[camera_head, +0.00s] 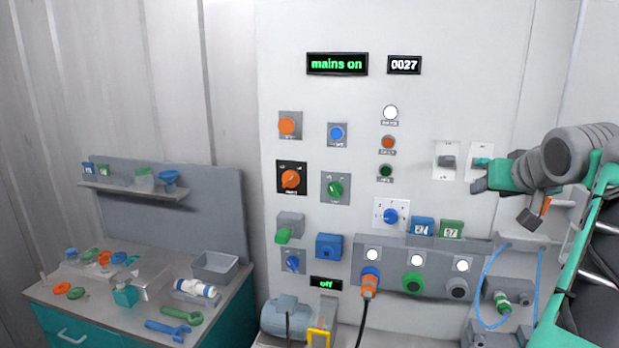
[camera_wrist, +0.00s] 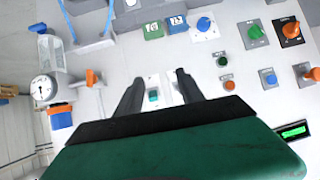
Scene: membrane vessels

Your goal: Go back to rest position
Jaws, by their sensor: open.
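My gripper (camera_head: 481,175) is at the right of the panel, in front of the right-hand white switch plate (camera_head: 480,149). In the wrist view its two dark fingers (camera_wrist: 158,82) are spread apart. A small teal switch lever (camera_wrist: 153,95) shows between them, with nothing gripped. I cannot tell whether a finger touches the plate. My arm comes in from the right edge in the head view and hides part of the panel there.
The left white switch plate (camera_head: 446,160) is close beside my gripper. Below are blue and green tagged blocks (camera_head: 422,227), a socket row (camera_head: 413,283) and a hanging blue hose (camera_head: 482,290). A workbench (camera_head: 120,322) with loose parts stands left. A gauge (camera_wrist: 44,88) shows in the wrist view.

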